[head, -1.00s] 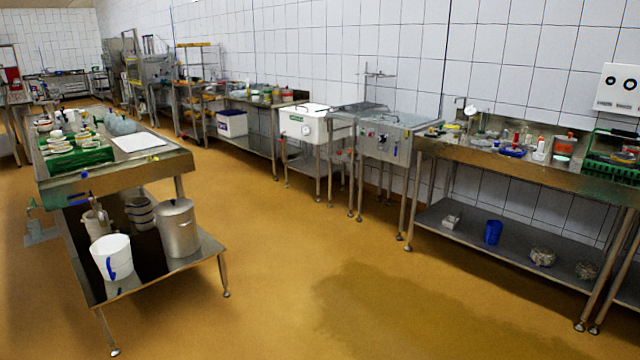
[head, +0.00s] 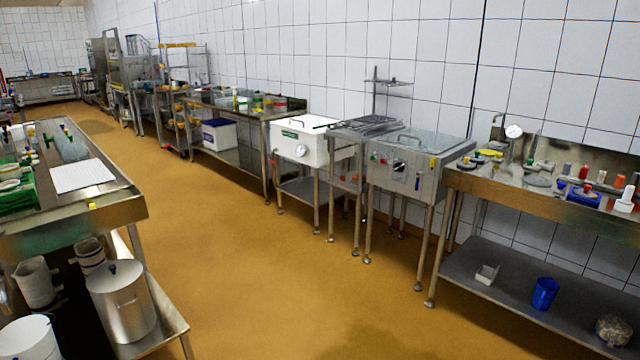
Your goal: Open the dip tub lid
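Two lidded tubs stand against the tiled wall, and I cannot tell for certain which is the dip tub. One is a steel tub (head: 399,176) on legs, with knobs and coloured buttons on its front. Its flat lid (head: 432,145) has a handle and looks shut. Left of it is a white tub (head: 288,148) with a round dial and a green label. Its white lid (head: 293,127) also looks shut. Neither of my grippers shows in the head view, and both tubs are some way off.
A narrow steel stand (head: 345,142) sits between the tubs. A steel bench (head: 560,197) with small items stands at the right. Another steel table (head: 120,207) with pots below stands at the left. The ochre floor (head: 270,285) between them is clear.

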